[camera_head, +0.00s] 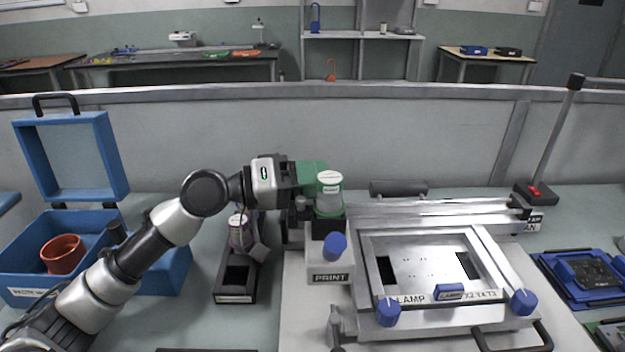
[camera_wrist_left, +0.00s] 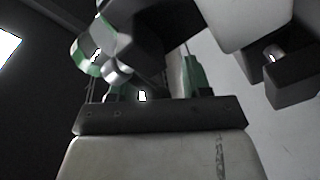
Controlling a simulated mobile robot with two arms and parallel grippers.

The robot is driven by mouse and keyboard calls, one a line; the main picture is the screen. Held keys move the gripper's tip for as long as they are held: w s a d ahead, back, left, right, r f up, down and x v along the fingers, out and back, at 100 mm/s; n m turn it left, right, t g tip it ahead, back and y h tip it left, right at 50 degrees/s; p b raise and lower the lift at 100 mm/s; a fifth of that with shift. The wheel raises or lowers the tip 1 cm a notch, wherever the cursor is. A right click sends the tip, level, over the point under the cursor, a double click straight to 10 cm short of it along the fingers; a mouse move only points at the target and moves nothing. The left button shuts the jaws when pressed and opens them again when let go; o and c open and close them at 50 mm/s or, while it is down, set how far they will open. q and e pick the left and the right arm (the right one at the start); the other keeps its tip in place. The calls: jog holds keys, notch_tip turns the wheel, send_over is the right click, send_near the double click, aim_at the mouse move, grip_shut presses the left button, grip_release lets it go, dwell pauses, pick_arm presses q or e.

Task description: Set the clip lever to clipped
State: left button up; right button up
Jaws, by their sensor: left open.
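My left gripper (camera_head: 298,205) is at the back left corner of the stencil printer (camera_head: 350,300), beside a green part (camera_head: 312,177) and a white-lidded jar (camera_head: 330,182). It is open. In the left wrist view, dark finger parts show at top middle and right, close to a green piece with a metal knob (camera_wrist_left: 116,72) above a dark bar (camera_wrist_left: 160,115) on a grey block. I cannot make out for certain which part is the clip lever or how it is set; my gripper hides much of that corner. My right gripper is not in view.
A blue knob (camera_head: 335,245) stands above the PRINT label. The framed stencil (camera_head: 425,262) has two blue knobs at its front. A black tray (camera_head: 237,276) with a jar lies left of the printer. An open blue case (camera_head: 75,275) holds an orange pot (camera_head: 62,254).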

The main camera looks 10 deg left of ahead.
pick_arm(q)
jog(key=shift+a, duration=0.1)
jog(key=shift+s+a, duration=0.15)
jog(key=shift+a, duration=0.2)
jog(key=b+v, duration=0.1)
jog(key=v, duration=0.5)
jog(key=shift+s+a+b, duration=0.2)
jog(key=shift+a+b, duration=0.05)
jog(key=shift+b, duration=0.1)
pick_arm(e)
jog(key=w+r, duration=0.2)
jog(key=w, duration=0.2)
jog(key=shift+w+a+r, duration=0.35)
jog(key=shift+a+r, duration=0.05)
pick_arm(q)
jog(key=shift+r, duration=0.1)
